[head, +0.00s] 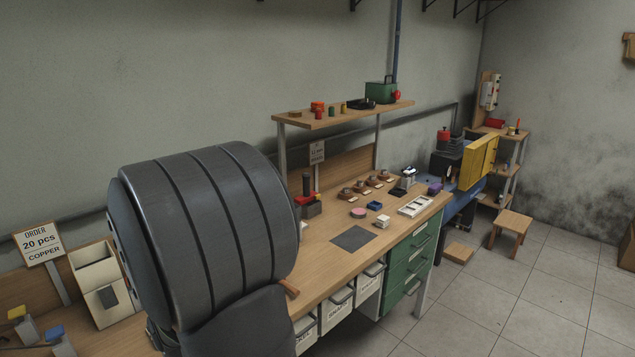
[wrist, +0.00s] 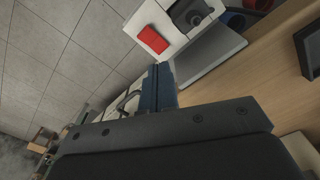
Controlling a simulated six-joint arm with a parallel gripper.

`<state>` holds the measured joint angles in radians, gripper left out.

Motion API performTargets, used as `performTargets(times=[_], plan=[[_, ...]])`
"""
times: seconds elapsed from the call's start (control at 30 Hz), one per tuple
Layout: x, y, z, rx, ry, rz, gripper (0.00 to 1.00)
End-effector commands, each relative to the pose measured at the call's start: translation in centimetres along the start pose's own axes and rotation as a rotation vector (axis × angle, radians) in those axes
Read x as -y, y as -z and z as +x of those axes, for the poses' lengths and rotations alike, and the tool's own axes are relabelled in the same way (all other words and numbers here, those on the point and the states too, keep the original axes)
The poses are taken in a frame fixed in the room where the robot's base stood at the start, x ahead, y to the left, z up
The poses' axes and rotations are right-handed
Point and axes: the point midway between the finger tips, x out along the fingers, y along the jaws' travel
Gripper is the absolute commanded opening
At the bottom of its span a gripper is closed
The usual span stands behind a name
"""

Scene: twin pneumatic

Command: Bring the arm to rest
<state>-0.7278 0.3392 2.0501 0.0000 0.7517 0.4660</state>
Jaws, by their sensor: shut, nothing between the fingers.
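My arm's dark, ribbed link fills the left-middle of the head view and hides part of the workbench (head: 330,258). My gripper does not show in the head view. In the wrist view my gripper (wrist: 160,70) shows as dark blue fingers in front of a wide dark body with screws. The fingers are together and hold nothing. They point toward a white block with a red patch (wrist: 153,39) and a grey plate (wrist: 210,56) at the bench edge.
The bench holds a dark mat (head: 353,238), a white tray (head: 415,206) and several small parts. A shelf (head: 340,116) stands above it. White bins (head: 339,301) and green drawers (head: 406,268) are below. A stool (head: 513,222) stands on the open tiled floor at right.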

Motion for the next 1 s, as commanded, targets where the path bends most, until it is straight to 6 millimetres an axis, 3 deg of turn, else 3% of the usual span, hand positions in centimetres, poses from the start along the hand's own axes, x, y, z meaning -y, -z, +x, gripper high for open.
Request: performTargets(times=[0.3,0.5,1.0], plan=[[-0.1,-0.1,4.1,0.004,-0.002,0.0,0.0],[0.0,-0.1,5.6,0.002,-0.001,0.0,0.0],[0.0,0.0,5.6,0.0,0.0,0.0,0.0]])
